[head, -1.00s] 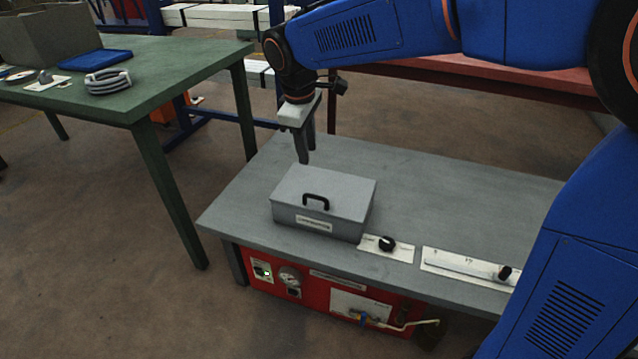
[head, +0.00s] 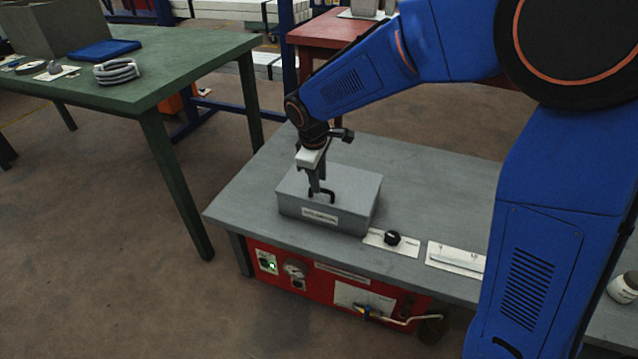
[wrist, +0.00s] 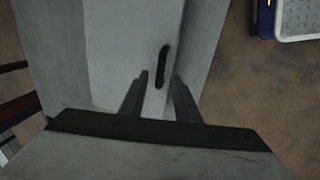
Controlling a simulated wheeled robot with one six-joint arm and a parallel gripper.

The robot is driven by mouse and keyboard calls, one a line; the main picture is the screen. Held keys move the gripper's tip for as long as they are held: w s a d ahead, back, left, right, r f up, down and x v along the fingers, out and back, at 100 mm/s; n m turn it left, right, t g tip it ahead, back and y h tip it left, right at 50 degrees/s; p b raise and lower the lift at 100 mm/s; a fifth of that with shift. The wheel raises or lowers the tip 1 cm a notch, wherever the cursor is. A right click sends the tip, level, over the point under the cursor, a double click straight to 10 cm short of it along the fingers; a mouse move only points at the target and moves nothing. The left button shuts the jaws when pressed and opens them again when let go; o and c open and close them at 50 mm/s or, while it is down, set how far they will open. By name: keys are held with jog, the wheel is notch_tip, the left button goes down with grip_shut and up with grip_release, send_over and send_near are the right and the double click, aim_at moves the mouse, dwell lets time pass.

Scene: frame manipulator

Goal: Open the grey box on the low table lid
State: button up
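The grey box (head: 350,216) stands on the low grey table (head: 420,185) with its lid (head: 352,182) shut. A black handle (head: 323,197) sits on the lid near its front edge and also shows in the wrist view (wrist: 163,66). My gripper (head: 315,190) points down just above the lid, close to the handle. In the wrist view my gripper (wrist: 158,82) has its two fingers apart, with the handle between or just beyond their tips. I cannot tell whether the fingers touch the handle.
A black knob (head: 392,238) on a white plate is right of the box, beside a slider plate (head: 455,258). A red panel (head: 330,285) with a gauge and a valve is below the tabletop. A green table (head: 180,65) stands at the left.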

jog(key=shift+w+f, duration=0.2)
jog(key=shift+f, duration=0.95)
jog(key=shift+c, duration=0.6)
grip_shut()
jog(key=shift+d, duration=0.1)
jog(key=shift+r, duration=0.1)
